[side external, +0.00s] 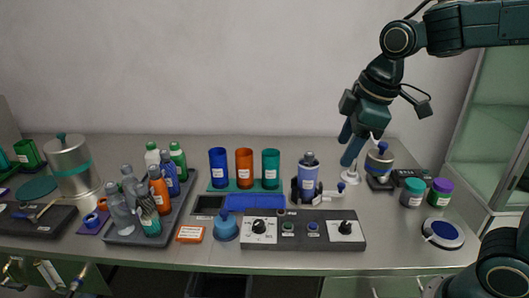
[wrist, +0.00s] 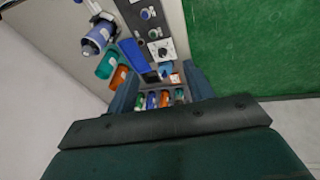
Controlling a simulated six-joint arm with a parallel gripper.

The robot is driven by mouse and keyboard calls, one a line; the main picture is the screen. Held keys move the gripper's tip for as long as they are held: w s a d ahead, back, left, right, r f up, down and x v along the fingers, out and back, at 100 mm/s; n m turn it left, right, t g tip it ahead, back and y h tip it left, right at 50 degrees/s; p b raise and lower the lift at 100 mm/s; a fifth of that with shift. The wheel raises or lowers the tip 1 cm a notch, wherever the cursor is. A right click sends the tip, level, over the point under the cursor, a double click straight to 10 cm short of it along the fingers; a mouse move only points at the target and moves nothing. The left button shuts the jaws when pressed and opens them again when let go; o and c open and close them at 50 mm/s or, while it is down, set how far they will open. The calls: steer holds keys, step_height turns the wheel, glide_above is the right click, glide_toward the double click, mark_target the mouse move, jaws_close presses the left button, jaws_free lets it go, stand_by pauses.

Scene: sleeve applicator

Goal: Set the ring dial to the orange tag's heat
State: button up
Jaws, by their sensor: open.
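A dark grey control panel (side external: 303,230) stands at the front middle of the bench. It has a dial with a dark knob on a white plate at its left (side external: 258,228) and another at its right (side external: 345,229). I cannot tell which is the ring dial, and their settings are too small to read. A small orange tag (side external: 190,234) with a white label lies left of the panel; its writing is unreadable. My gripper (side external: 350,145) is above the back right of the bench, away from the panel. In the wrist view its blue fingers (wrist: 162,92) are apart, with nothing held.
A blue canister (side external: 308,178) stands upright behind the panel. Blue, orange and teal cups (side external: 244,168) stand in a row at the back. A tray (side external: 128,236) of several bottles is at the left. Jars (side external: 412,192) and a round blue-topped pad (side external: 443,234) are at the right.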

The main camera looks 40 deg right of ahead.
steer(key=w+a+f+n+g, duration=0.25)
steer(key=w+f+n, duration=0.4)
steer(key=w, duration=0.55)
steer(key=n, duration=0.6)
glide_above(259, 222)
step_height(259, 222, down, 8)
steer(key=shift+f+g, duration=0.15)
steer(key=shift+g, duration=0.3)
steer(key=shift+f, duration=0.15)
step_height(259, 222, down, 13)
steer(key=shift+f, duration=0.2)
steer(key=c, duration=1)
